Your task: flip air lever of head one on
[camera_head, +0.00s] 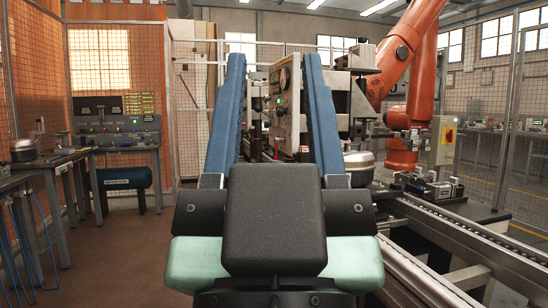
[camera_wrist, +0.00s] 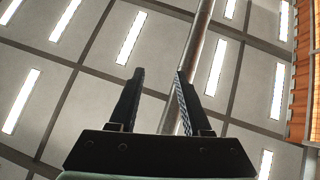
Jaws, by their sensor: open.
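My gripper (camera_wrist: 159,74) shows in the wrist view with its two dark fingers apart and nothing between them. It faces the ceiling, with light strips and a pipe behind it.
A roller conveyor (camera_head: 455,250) runs along the right. Workbenches (camera_head: 60,163) and a blue tank (camera_head: 122,178) are at left. The brown floor (camera_head: 115,255) at left is clear.

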